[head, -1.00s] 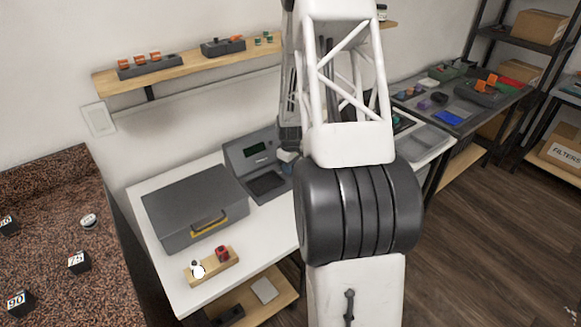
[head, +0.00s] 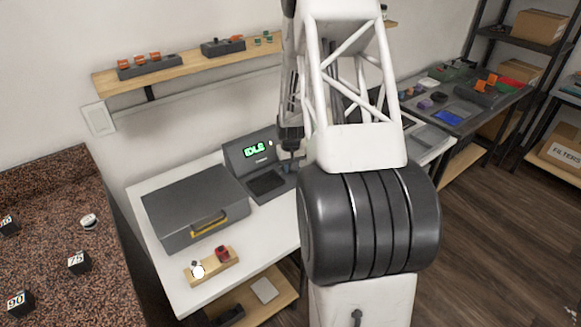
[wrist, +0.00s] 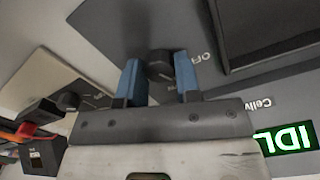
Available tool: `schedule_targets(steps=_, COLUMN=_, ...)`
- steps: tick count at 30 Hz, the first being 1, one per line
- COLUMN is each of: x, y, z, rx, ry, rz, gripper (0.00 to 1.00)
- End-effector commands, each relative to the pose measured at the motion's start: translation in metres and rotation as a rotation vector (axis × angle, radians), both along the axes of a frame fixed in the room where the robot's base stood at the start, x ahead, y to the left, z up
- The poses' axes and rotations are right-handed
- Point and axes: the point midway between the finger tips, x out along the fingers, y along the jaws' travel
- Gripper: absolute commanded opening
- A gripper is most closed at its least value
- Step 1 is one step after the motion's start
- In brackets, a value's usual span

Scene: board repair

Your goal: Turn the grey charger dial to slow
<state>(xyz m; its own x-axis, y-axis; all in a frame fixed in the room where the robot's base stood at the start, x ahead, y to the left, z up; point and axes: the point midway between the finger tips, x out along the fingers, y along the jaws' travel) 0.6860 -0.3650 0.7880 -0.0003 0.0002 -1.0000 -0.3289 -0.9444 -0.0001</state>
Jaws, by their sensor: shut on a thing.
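In the wrist view, a dark grey dial (wrist: 160,66) sits on a grey panel, between the two blue fingers of my gripper (wrist: 157,72). The fingers are shut on the dial from both sides. Light lettering, partly hidden and starting "OF", stands just right of the dial. Its pointer direction cannot be made out. In the head view, the grey device (head: 238,160) has a lit green screen (head: 256,149) reading IDLE. My gripper (head: 287,163) is at the right side of this device, and my arm hides the dial there.
A second dark knob (wrist: 68,101) on a pale panel is close left of my gripper in the wrist view. A closed grey case (head: 185,205) and a wooden block (head: 228,268) with small parts stand left on the white bench (head: 165,283). A shelf (head: 180,78) hangs above.

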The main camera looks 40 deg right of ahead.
Motion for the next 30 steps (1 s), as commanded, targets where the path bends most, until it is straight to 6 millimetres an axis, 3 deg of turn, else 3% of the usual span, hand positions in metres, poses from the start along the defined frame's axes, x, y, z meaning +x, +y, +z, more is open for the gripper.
schedule_targets(steps=15, x=0.0004, y=-0.0006, z=0.0010, rx=-0.001, ry=-0.002, rz=-0.384, gripper=0.07)
schedule_targets(steps=30, x=0.0007, y=-0.0009, z=0.0013, rx=-0.001, ry=-0.003, rz=-0.452, gripper=0.07)
